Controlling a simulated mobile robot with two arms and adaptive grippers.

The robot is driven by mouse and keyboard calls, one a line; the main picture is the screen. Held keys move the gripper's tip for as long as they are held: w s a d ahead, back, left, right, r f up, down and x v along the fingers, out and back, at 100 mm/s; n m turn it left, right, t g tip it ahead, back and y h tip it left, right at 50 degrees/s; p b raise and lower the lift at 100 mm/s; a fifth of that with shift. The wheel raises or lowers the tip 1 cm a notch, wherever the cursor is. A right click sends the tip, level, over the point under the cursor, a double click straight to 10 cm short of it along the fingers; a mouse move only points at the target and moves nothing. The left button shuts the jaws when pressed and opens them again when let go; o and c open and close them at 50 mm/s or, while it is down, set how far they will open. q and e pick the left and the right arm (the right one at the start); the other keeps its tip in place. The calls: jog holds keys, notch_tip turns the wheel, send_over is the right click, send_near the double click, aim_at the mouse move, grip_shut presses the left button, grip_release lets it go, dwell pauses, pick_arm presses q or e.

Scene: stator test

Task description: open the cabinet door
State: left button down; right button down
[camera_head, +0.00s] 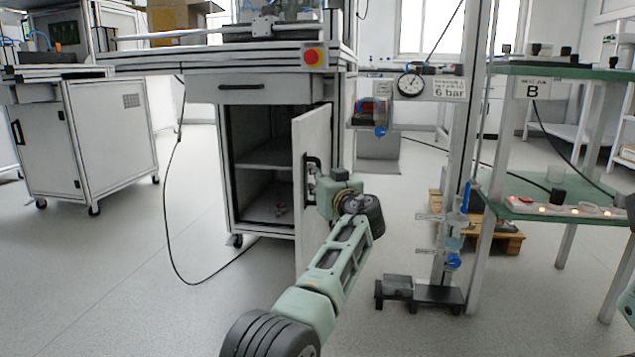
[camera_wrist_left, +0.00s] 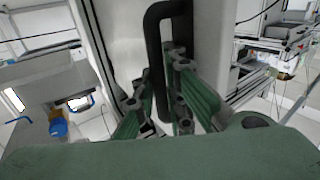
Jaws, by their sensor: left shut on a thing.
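The cabinet (camera_head: 228,150) under the workbench stands with its door (camera_head: 311,140) swung well open toward me, hinged on the right. Its dark inside and a shelf (camera_head: 265,158) show. The door has a black bar handle (camera_head: 306,175), which also shows in the left wrist view (camera_wrist_left: 153,50). My left gripper (camera_head: 316,185) is at the handle; in the left wrist view its green fingers (camera_wrist_left: 165,95) are closed around the lower part of the bar. Parts of the fingers are hidden by my wrist in the head view. My right gripper is not in view.
A drawer (camera_head: 255,88) and a red emergency button (camera_head: 313,56) are above the cabinet. Right of the door stands a post with a gauge (camera_head: 411,84) and a dark base (camera_head: 425,295). A green table (camera_head: 560,72) is farther right. Floor left of my arm is clear except for a black cable (camera_head: 168,215).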

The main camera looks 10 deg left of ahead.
pick_arm(q)
jog(key=shift+d+f, duration=0.1)
jog(key=shift+d, duration=0.15)
dwell(0.3)
jog(key=c, duration=2.1)
grip_release()
jog(key=shift+w, duration=0.1)
jog(key=shift+a, duration=0.1)
